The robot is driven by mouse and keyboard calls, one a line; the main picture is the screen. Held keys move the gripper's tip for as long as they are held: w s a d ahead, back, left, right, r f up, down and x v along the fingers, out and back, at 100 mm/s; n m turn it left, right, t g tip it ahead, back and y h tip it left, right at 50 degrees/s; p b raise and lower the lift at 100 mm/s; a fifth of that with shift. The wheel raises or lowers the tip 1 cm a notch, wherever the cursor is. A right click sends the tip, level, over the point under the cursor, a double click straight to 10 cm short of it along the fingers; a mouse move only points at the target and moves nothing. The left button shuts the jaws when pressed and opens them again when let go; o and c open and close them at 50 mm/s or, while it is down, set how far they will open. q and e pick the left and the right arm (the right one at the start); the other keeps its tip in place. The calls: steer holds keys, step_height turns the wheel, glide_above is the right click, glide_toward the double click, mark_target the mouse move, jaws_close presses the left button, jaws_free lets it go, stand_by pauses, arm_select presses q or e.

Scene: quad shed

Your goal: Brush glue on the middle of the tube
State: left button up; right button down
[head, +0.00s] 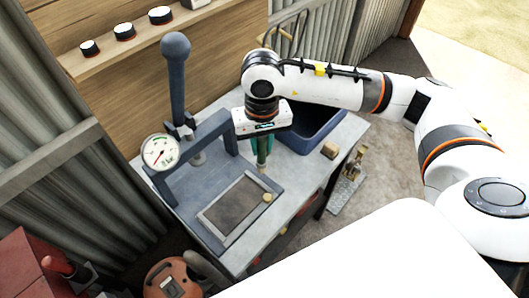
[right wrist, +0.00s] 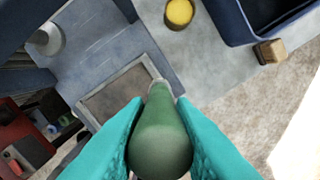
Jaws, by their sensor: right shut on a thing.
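My right gripper (head: 262,150) points down over the bench, its teal fingers (right wrist: 160,140) shut on a green, tapering handle (right wrist: 162,138), likely the glue brush. The stem (head: 262,160) shows below the fingers in the head view; I cannot make out bristles or glue on it. A dark flat rectangle (head: 234,205) in a pale frame lies on the blue press plate, left of and below the gripper in the head view; it may be the tube. It also shows in the right wrist view (right wrist: 118,98), partly hidden by the handle. My left gripper is not in view.
A blue press with a gauge (head: 160,152) and tall lever (head: 176,80) stands at the left. A yellow-topped pot (right wrist: 179,12) sits beside the plate. A blue bin (head: 318,135) and tan block (head: 330,150) are at the right.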

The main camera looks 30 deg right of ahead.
steer(key=w+d+m+p, duration=0.1)
steer(key=w+d+m, duration=0.2)
steer(key=w+m, duration=0.25)
steer(key=w+d+m+p, duration=0.2)
steer(key=w+d+m, duration=0.2)
steer(key=w, duration=0.2)
steer(key=shift+w+a+f+b, duration=0.1)
steer(key=shift+f+b, duration=0.55)
steer(key=shift+f, duration=0.7)
steer(key=shift+w+a+f+b, duration=0.1)
steer(key=shift+f+b, duration=0.55)
steer(key=shift+f, duration=0.7)
steer(key=shift+f+b, duration=0.45)
steer(key=shift+b, duration=0.05)
steer(key=shift+s+f, duration=0.15)
stand_by(0.4)
step_height(320, 180, up, 7)
steer(key=p, duration=0.2)
steer(key=shift+p, duration=0.4)
stand_by(0.3)
